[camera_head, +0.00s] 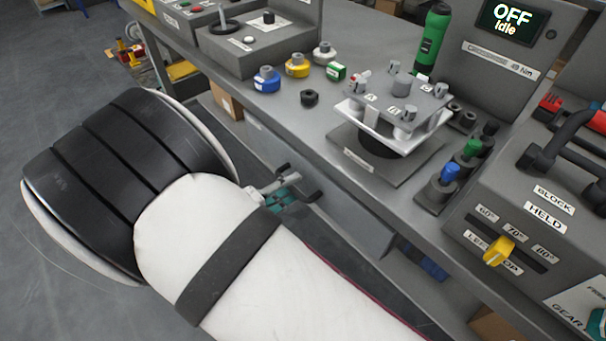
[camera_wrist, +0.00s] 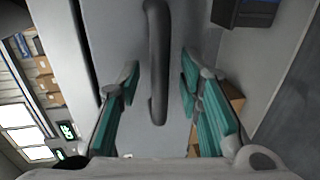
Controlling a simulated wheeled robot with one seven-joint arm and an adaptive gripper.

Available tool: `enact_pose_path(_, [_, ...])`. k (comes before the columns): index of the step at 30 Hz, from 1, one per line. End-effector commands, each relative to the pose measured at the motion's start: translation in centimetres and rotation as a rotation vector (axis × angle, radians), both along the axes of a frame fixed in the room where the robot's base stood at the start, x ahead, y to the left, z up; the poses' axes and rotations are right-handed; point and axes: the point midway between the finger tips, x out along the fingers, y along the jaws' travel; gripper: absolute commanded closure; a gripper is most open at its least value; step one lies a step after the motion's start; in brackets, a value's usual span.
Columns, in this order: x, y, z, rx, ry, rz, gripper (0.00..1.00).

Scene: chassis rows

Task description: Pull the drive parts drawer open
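In the wrist view a grey drawer front (camera_wrist: 120,30) carries a dark bar handle (camera_wrist: 158,60). In the head view my gripper (camera_head: 285,192) is at the grey front below the bench top, mostly hidden by my arm. No drawer label can be read, and the drawer looks shut as far as it shows.
A cardboard box (camera_head: 228,102) sits on the shelf below. Open floor (camera_head: 50,70) lies at left.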

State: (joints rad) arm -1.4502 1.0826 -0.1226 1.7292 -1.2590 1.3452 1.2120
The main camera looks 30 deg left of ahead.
Motion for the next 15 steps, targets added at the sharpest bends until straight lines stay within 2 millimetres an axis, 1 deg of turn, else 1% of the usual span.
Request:
enact_pose_path(11, [-0.12,-0.1,-0.17,-0.001,0.0,0.002,0.67])
enact_pose_path(12, [-0.12,-0.11,-0.17,-0.001,0.0,0.002,0.71])
enact_pose_path(13, [-0.12,-0.11,-0.16,-0.001,0.0,0.002,0.78])
enact_pose_path(14, [-0.12,-0.11,-0.16,-0.001,0.0,0.002,0.85])
enact_pose_path(15, [-0.12,-0.11,-0.16,-0.001,0.0,0.002,0.94])
